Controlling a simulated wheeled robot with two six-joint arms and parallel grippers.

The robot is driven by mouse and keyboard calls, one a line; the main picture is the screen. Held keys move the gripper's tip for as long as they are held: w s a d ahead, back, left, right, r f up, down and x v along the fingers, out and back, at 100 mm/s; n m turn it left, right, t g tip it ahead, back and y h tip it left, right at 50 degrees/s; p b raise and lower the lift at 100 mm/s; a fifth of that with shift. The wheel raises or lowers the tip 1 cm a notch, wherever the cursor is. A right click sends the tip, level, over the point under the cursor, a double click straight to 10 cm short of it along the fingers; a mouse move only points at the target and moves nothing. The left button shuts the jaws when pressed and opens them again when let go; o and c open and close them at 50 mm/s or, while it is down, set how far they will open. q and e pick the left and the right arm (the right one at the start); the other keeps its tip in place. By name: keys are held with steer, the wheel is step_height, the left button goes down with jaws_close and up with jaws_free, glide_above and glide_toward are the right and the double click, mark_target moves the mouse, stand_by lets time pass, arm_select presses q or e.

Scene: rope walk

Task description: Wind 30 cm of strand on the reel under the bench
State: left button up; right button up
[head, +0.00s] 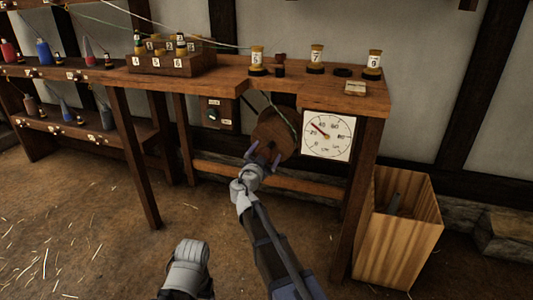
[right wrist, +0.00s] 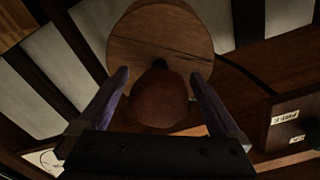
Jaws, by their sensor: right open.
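The round wooden reel (head: 272,130) hangs under the bench top (head: 225,83), and its flat face also fills the top of the right wrist view (right wrist: 160,32). A reddish-brown rounded knob (right wrist: 160,97) stands out from the face. My right gripper (head: 263,157) is open, with its purple fingers on either side of the knob and gaps visible between. A thin pale strand (head: 283,113) runs down to the reel. The white dial (head: 328,135), marked in cm, has a red needle pointing up-left, between 20 and 40. My left gripper's fingers are not visible.
A small switch box (head: 217,113) hangs left of the reel. Numbered spools and a wooden rack (head: 165,63) stand on the bench. Bench legs (head: 135,160) flank the open space below. A wooden bin (head: 397,235) stands at right. Straw litters the floor.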

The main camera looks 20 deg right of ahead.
steer(key=v, duration=0.7)
steer(key=shift+s+a, duration=0.15)
steer(key=shift+s, duration=0.1)
steer(key=x, duration=0.8)
steer(key=shift+s+a, duration=0.1)
